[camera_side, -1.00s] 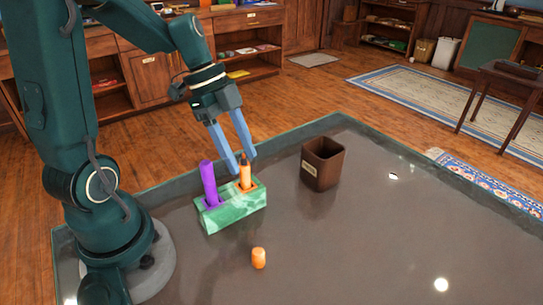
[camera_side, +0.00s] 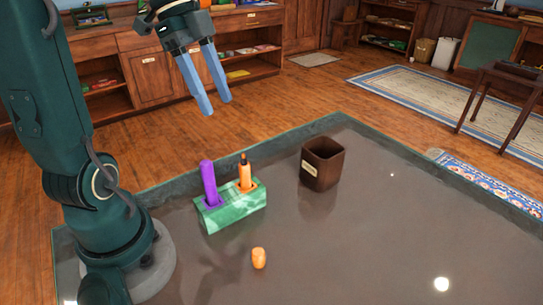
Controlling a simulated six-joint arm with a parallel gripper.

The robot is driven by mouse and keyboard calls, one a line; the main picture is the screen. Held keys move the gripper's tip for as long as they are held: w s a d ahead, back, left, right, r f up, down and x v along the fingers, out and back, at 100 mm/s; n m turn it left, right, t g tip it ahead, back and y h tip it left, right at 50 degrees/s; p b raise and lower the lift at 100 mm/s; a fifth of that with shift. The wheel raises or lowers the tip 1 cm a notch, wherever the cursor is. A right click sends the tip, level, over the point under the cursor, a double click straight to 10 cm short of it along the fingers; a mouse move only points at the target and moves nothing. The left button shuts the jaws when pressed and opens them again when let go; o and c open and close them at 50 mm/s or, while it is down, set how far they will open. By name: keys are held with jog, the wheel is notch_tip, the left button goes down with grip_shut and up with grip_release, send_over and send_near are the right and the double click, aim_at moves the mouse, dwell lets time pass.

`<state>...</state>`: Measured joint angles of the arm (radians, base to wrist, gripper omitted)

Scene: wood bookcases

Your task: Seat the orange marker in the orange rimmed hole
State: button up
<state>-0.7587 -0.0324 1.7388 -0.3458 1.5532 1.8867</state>
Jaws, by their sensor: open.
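The orange marker (camera_side: 245,172) stands upright in the orange rimmed hole (camera_side: 254,185) of the green marbled block (camera_side: 233,209). Its dark tip points up. A purple marker (camera_side: 209,182) stands in the purple rimmed hole to its left, leaning slightly. My gripper (camera_side: 220,106) is open and empty, high above and behind the block, with its two blue fingers apart and clear of both markers. The bottom of each marker is hidden inside the block.
A small orange cap (camera_side: 258,258) stands on the grey table (camera_side: 350,245) in front of the block. A brown square bin (camera_side: 322,164) stands to the right of the block. The table's right side is clear.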

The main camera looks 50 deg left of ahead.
jog(key=s+d+f+n+t+y, duration=0.3)
jog(key=s+d+f+n, duration=0.2)
jog(key=d+n, duration=0.4)
jog(key=n, duration=0.3)
jog(key=shift+s+f+n+t+y, duration=0.25)
jog(key=shift+f+n+t+y, duration=0.05)
jog(key=shift+t+y, duration=0.1)
